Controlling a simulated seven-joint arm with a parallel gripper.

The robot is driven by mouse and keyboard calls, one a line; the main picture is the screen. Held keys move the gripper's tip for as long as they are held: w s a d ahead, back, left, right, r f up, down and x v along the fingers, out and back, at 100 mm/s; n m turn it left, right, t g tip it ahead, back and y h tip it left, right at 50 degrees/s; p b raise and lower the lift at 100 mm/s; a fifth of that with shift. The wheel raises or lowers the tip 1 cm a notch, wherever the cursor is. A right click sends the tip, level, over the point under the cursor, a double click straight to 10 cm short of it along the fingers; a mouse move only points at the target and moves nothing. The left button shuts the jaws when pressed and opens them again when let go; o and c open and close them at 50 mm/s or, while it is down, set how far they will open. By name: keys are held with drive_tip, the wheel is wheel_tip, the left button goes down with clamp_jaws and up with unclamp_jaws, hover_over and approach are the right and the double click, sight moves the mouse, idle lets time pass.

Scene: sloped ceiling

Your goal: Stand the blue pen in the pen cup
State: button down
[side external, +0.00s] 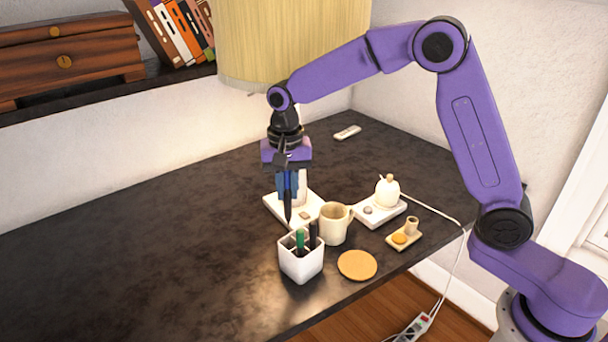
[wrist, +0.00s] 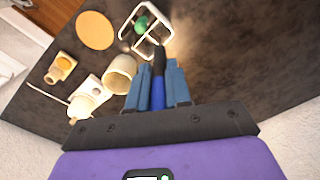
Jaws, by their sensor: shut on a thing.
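My gripper (side external: 287,187) is shut on the blue pen (side external: 288,208) and holds it upright, its dark end pointing down. In the wrist view, the blue pen (wrist: 158,92) sits between the two blue fingers of my gripper (wrist: 158,80). The white pen cup (side external: 301,267) stands on the dark table, just below and slightly right of the pen's lower end in the side view. It holds a green pen (side external: 300,239) and a dark one (side external: 313,234). In the wrist view, the pen's far end reaches the near rim of the divided pen cup (wrist: 126,19); their exact gap is unclear.
A cream mug (side external: 334,225) stands close to the cup's right, with an orange coaster (side external: 357,265) in front. A lampshade (side external: 290,40) hangs near my arm. The table's left is clear.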

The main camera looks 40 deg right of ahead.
drive_tip(key=shift+f, duration=0.15)
idle(0.3)
wheel_tip(320, 180, down, 11)
idle(1.9)
drive_tip(key=shift+f, duration=0.15)
drive_tip(key=c, duration=1)
unclamp_jaws()
wheel_tip(320, 180, up, 18)
drive_tip(key=shift+f, duration=0.25)
